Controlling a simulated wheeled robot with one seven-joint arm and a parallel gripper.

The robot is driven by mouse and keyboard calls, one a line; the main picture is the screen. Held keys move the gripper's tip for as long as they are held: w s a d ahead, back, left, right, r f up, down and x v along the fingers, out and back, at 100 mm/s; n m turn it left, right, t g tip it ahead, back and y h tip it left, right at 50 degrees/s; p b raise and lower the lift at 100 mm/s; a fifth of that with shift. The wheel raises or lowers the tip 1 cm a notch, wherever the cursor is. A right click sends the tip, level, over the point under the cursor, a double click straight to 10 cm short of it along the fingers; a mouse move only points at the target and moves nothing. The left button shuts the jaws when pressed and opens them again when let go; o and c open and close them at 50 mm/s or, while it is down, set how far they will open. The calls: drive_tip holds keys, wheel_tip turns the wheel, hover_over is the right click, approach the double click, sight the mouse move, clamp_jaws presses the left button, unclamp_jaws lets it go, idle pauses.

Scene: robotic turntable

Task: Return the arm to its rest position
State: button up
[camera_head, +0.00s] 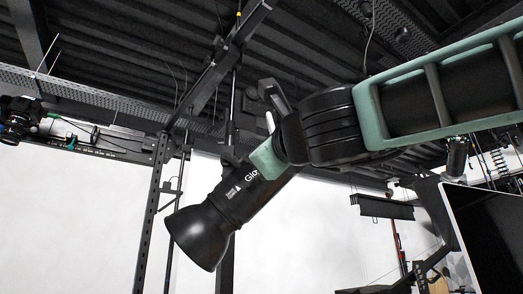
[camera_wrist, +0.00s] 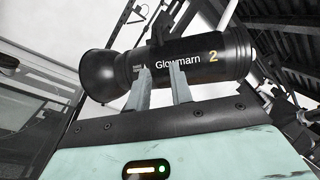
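A black flashlight (camera_head: 205,232) with a flared head and white lettering is held up in the air, its head tilted down to the left in the head view. In the wrist view the flashlight (camera_wrist: 205,68) lies across the two grey fingers, and its lettering reads Glowmarn 2. My gripper (camera_wrist: 159,86) is shut on the flashlight's body. In the head view my gripper (camera_head: 267,157) is partly hidden behind the flashlight and my wrist. My arm reaches in from the upper right, raised and bent at the wrist.
A dark upright frame post (camera_head: 152,210) stands behind and left of the flashlight. A monitor (camera_head: 492,235) is at the lower right, below my arm. A camera on a rail (camera_head: 18,120) is at the far left. Dark beams cross overhead.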

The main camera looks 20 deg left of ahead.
drive_tip(key=shift+s+d+f, duration=0.1)
idle(0.6)
drive_tip(key=s+d+f+n+g+h, duration=0.1)
drive_tip(key=s+f+n+g, duration=0.3)
drive_tip(key=f, duration=0.7)
drive_tip(key=d+f+n+g+h, duration=0.25)
drive_tip(key=f+n, duration=0.45)
drive_tip(key=f, duration=0.5)
drive_tip(key=s+d+f+n+g+h, duration=0.1)
drive_tip(key=s+f+n+g, duration=0.3)
drive_tip(key=f, duration=0.7)
drive_tip(key=s+d+f+n+g+h, duration=0.2)
drive_tip(key=s+d+f+n+h, duration=0.2)
drive_tip(key=d+f, duration=0.7)
drive_tip(key=s+d+f+n+g+h, duration=0.3)
drive_tip(key=s+d+f+n+h, duration=0.2)
drive_tip(key=s+d+f, duration=0.3)
drive_tip(key=d+f+n, duration=0.1)
drive_tip(key=d+f, duration=0.3)
drive_tip(key=d, duration=0.1)
drive_tip(key=shift+s+d, duration=0.15)
drive_tip(key=shift+d, duration=0.15)
drive_tip(key=shift+f, duration=0.1)
